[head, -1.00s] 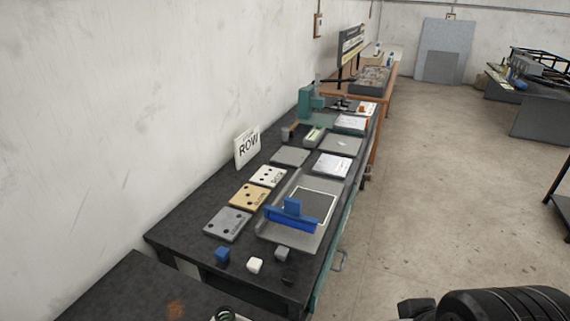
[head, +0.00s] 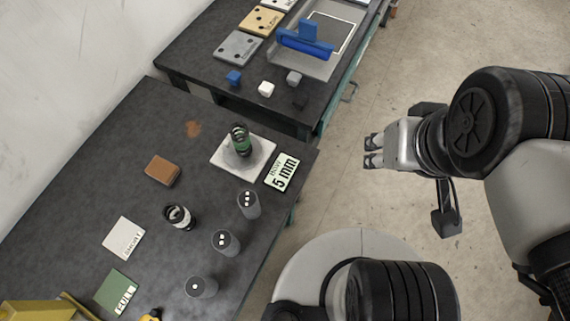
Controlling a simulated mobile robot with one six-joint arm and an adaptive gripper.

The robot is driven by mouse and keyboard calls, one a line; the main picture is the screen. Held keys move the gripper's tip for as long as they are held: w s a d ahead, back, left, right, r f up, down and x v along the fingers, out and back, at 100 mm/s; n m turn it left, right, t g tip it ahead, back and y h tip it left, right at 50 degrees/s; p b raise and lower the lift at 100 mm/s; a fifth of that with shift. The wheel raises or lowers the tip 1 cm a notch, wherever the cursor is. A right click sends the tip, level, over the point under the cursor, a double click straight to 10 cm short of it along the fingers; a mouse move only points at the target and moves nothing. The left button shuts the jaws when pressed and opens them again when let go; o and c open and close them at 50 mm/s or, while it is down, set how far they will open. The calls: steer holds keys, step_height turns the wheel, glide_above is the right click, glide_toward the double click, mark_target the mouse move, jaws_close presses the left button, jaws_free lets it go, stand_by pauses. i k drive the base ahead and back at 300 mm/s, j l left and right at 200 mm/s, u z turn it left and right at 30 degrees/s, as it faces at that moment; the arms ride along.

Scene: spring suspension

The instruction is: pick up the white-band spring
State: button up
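The white-band spring (head: 179,216) is a small dark coil with a white band, on the near dark table in the head view. A green-band spring (head: 240,140) stands upright on a white plate (head: 228,163) farther back on the same table. My gripper (head: 371,150) is out over the floor, to the right of the table and well apart from both springs. Its two fingertips point left with a gap between them, and it holds nothing.
Several grey cylinders with white dots, one being (head: 225,242), stand right of the white-band spring. A brown block (head: 162,170), a white card (head: 123,237), a green card (head: 116,292) and a "5 mm" sign (head: 282,172) lie around. A second bench (head: 190,60) stands behind.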

mark_target(184, 218)
steer(key=j+u, duration=0.1)
steer(key=u, duration=2)
steer(key=k+j+z, duration=0.2)
steer(key=j, duration=0.15)
steer(key=j+z, duration=0.25)
steer(key=k+j, duration=0.05)
